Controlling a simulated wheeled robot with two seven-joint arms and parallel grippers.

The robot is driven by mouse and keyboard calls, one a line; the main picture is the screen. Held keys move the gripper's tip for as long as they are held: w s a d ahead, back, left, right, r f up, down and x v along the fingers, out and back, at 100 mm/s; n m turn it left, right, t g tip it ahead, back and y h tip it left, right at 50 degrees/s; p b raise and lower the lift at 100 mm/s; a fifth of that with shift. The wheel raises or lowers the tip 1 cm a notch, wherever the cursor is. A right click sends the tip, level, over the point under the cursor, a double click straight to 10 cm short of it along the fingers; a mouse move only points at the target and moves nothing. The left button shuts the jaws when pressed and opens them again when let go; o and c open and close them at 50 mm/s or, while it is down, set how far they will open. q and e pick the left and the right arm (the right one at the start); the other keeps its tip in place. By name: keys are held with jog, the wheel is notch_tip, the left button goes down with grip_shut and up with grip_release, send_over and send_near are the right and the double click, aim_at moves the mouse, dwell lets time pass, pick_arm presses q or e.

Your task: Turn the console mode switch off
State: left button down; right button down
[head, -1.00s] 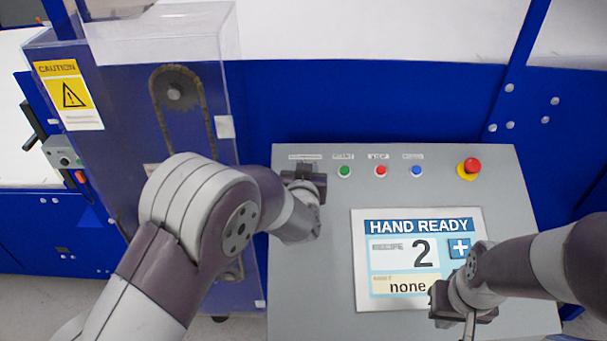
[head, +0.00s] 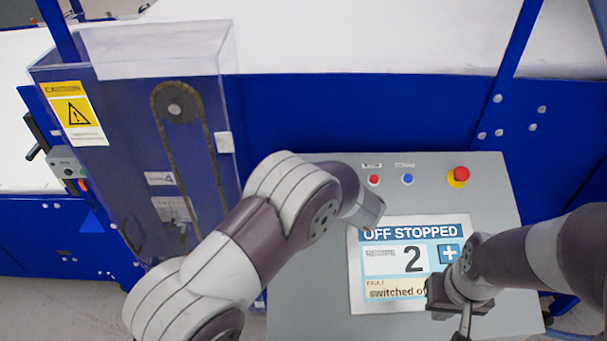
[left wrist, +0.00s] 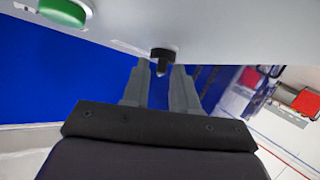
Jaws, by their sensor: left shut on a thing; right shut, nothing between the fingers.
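The console (head: 300,290) is a grey sloped panel. Its screen (head: 412,230) reads "OFF STOPPED", recipe 2, with "switched of…" below. The mode switch is a small black knob (left wrist: 163,58) on the panel in the left wrist view. My left gripper (left wrist: 161,75) has its fingertips on both sides of this knob and is shut on it. In the head view my left arm hides the switch and the left gripper. My right gripper (head: 460,322) is shut and empty over the lower right of the screen.
A red button (head: 373,180), a blue button (head: 407,179) and a red emergency stop (head: 460,174) sit along the panel top. A green button (left wrist: 64,10) is near the left gripper. A clear-guarded chain drive (head: 182,130) stands at left.

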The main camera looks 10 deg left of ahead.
pick_arm(q)
jog(key=shift+f+n+g, duration=0.1)
jog(key=shift+n+g, duration=0.3)
jog(key=c, duration=1.2)
grip_release()
jog(key=shift+d, duration=0.1)
jog(key=shift+s+d, duration=0.1)
jog(key=shift+d, duration=0.1)
jog(key=b+v, duration=0.4)
jog(key=v, duration=0.8)
jog(key=shift+d, duration=0.25)
jog(key=shift+s+d, duration=0.1)
jog(key=shift+s, duration=0.05)
